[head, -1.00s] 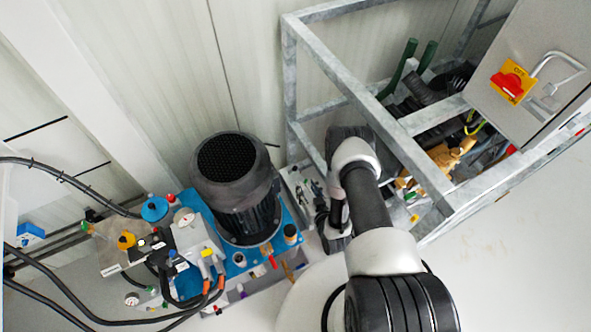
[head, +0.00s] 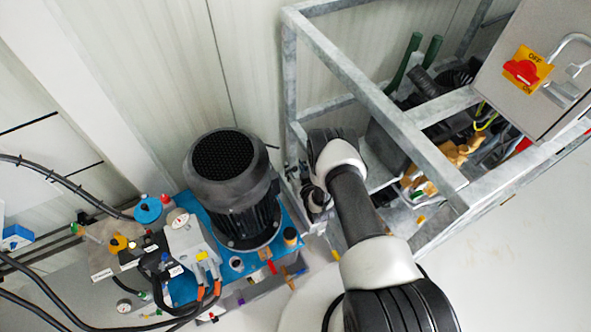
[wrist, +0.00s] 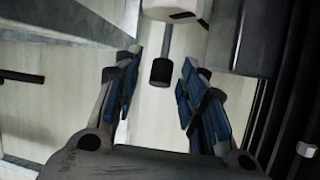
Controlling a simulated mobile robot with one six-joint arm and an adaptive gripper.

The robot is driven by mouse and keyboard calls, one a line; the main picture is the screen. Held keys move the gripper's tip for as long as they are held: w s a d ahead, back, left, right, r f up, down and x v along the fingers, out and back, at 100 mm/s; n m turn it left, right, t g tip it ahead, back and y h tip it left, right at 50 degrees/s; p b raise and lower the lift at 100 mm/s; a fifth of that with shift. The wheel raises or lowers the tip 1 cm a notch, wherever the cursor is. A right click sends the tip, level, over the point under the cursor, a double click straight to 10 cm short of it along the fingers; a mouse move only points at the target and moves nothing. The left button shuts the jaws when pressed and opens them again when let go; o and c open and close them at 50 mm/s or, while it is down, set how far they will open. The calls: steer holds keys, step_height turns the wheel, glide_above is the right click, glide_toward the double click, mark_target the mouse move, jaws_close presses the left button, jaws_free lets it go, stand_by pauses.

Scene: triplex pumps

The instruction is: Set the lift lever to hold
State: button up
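In the wrist view a short lever with a grey rod and a black cylindrical knob (wrist: 160,72) hangs below a white housing (wrist: 172,9). I take it for the lift lever, but no label can be read. My gripper (wrist: 160,62) is open, with a blue-padded finger on each side of the knob. Gaps show between the knob and both pads, so neither appears to touch it. How deep the knob lies between the fingers is hard to tell. In the head view my arm hides the gripper and lever.
A galvanised frame (head: 375,110) stands right of my arm, with a grey cabinet (head: 540,75) bearing a red and yellow switch (head: 522,70). A dark motor (head: 232,190) on a blue base (head: 215,268), with hoses, stands left. The floor at right is clear.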

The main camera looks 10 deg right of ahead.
jaws_close()
stand_by(0.3)
stand_by(0.4)
